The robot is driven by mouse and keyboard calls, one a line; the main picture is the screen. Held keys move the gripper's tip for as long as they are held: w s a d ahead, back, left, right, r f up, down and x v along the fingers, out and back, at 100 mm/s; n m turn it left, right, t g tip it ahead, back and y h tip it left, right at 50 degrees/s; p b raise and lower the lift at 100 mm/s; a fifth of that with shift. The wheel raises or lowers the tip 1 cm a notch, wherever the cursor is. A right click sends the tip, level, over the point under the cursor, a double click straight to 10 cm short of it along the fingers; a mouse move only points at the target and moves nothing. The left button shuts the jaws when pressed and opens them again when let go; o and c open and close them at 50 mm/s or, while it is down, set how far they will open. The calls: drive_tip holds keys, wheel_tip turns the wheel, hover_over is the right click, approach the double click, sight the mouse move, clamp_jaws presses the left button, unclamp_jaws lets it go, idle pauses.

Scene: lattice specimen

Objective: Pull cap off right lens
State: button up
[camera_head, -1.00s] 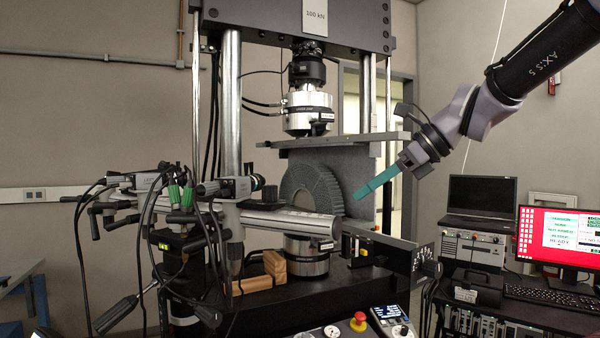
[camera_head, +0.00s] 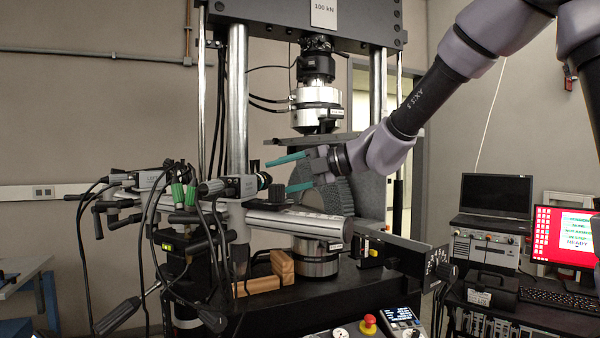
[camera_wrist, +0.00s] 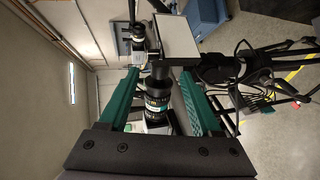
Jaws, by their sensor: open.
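My gripper has two teal fingers, spread open and empty, pointing left. In the wrist view the black lens (camera_wrist: 157,92) lies between the open fingers (camera_wrist: 158,78), with a gap on both sides. A cap cannot be told apart from the dark near end of the lens.
The left camera (camera_head: 150,180) stands farther left; its lens (camera_wrist: 137,36) shows in the wrist view. A silver rail (camera_head: 300,224) runs just below the fingers. The ribbed round specimen (camera_head: 335,192) is behind my gripper. Cables (camera_head: 150,235) hang at left.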

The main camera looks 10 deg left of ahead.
drive_tip(key=shift+x, duration=2)
clamp_jaws()
